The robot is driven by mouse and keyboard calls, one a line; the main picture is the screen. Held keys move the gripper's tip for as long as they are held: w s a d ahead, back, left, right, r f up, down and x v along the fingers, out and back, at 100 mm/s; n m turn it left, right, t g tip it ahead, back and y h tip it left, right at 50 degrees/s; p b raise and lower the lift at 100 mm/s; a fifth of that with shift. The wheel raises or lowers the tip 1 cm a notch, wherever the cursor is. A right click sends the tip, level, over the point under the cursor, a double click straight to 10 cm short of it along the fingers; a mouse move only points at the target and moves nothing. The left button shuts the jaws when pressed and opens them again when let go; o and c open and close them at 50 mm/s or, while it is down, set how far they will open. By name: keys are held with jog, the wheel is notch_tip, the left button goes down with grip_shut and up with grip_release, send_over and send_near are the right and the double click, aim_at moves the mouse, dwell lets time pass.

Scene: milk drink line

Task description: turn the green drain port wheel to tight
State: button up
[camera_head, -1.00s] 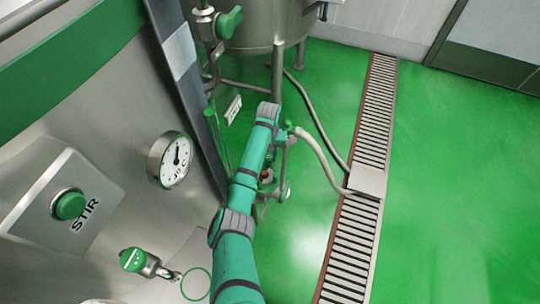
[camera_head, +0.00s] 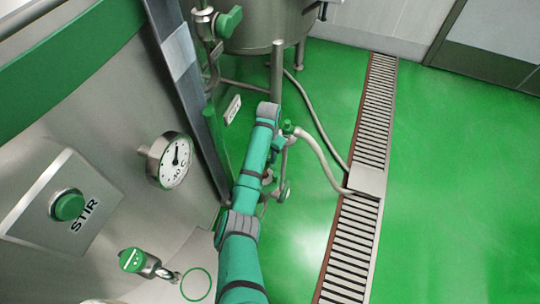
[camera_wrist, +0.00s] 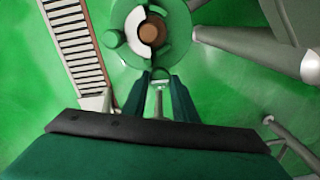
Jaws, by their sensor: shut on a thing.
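The green drain port wheel (camera_wrist: 177,55) is at the top of the wrist view, seen nearly face on. It has a brown hub (camera_wrist: 152,30) with a white patch beside it, and a round green knob (camera_wrist: 112,38) on its left side. My gripper (camera_wrist: 161,77) is shut on the wheel, with its two dark fingers at the lower rim. The exact contact is small and hard to make out. In the head view my arm hides most of the wheel and gripper. I cannot read any tight marking.
A floor drain grate (camera_head: 345,245) runs to the right of my arm, with a pale hose (camera_head: 322,155) reaching it. A steel tank (camera_head: 262,30) stands behind. A dial gauge (camera_head: 175,160) and STIR button (camera_head: 68,205) are on the left vessel. The green floor at right is clear.

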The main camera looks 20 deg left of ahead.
jog(key=m, duration=0.4)
jog(key=shift+s+m, duration=0.1)
jog(key=shift+m, duration=0.2)
jog(key=m, duration=0.4)
jog(key=shift+m, duration=1.2)
jog(key=shift+d+m, duration=0.25)
jog(key=shift+m, duration=0.65)
jog(key=shift+a+m, duration=0.15)
jog(key=shift+m, duration=1.1)
jog(key=shift+a+m, duration=0.1)
jog(key=shift+m, duration=1.15)
jog(key=o, duration=1)
jog(key=shift+o, duration=0.2)
jog(key=shift+d, duration=0.1)
